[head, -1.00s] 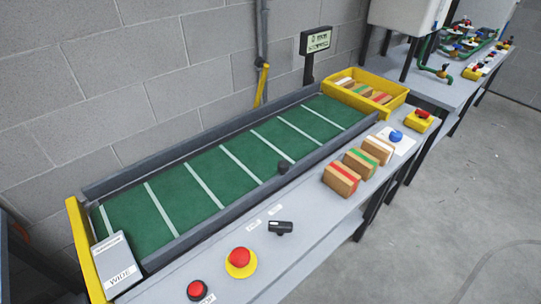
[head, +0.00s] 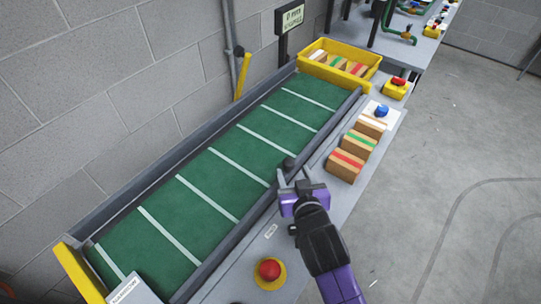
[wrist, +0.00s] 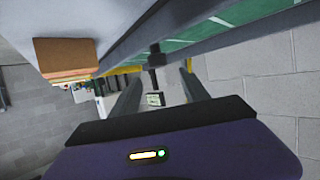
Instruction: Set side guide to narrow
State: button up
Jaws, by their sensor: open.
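The dark near side rail (head: 232,238) runs along the green conveyor belt (head: 215,178). A black knob (head: 289,163) stands on this rail, about midway along. My gripper (head: 293,176) is open and empty, its fingertips just on the near side of the knob. In the wrist view a black knob (wrist: 157,58) shows ahead, between the two spread fingers (wrist: 160,82). I cannot tell whether they touch it. A grey label plate (head: 128,290) sits at the belt's near left end, partly cut off by the frame; its small lettering seems to read NARROW.
Several striped boxes (head: 345,166) stand on the ledge right of my gripper. A red button on a yellow base (head: 268,271) is below left of my arm. A yellow bin (head: 373,63) with boxes is at the far end, beside a display (head: 291,18). Open floor lies right.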

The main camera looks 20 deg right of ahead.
aim_at(289, 164)
jog(key=x, duration=0.7)
jog(key=shift+w+f+p, duration=0.2)
jog(key=shift+f+p, duration=0.15)
grip_shut()
dwell(1.2)
